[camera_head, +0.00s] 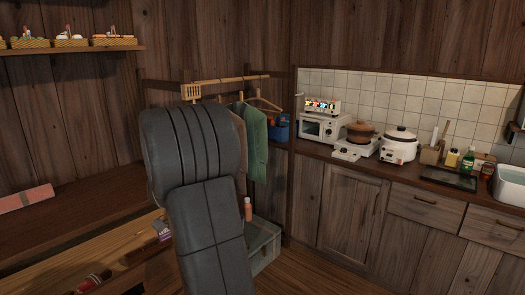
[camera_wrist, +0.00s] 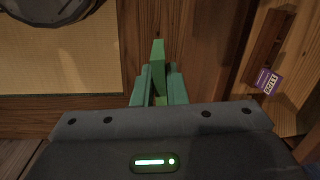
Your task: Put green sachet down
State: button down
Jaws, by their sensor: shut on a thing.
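My gripper (camera_wrist: 158,84) shows in the wrist view with its fingers pointing up the picture. It is shut on the green sachet (camera_wrist: 158,54), a narrow upright green piece that stands out beyond the fingertips. Most of the sachet is hidden between the fingers. Dark brown planks lie behind it in the picture; I cannot tell how far away they are. In the head view my dark grey arm fills the middle, and neither gripper nor sachet can be seen.
A tan mat (camera_wrist: 60,85) with a round dark object (camera_wrist: 50,8) lies left in the wrist view. A purple box (camera_wrist: 268,80) is at right. In the head view, a pink box (camera_head: 25,198) lies on the left ledge; an orange bottle (camera_head: 248,209) stands beside my arm.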

jog(key=w+d+f+n+p, duration=0.1)
jog(key=d+f+n+p, duration=0.1)
jog(key=d+f, duration=0.5)
jog(key=w+d+f+n+g+p, duration=0.1)
jog(key=d+f, duration=0.6)
jog(key=d, duration=0.7)
jog(key=w+n+p, duration=0.1)
jog(key=n+p, duration=0.1)
jog(key=n, duration=0.1)
jog(key=shift+w+d, duration=0.25)
jog(key=shift+d, duration=0.05)
jog(key=shift+d, duration=0.15)
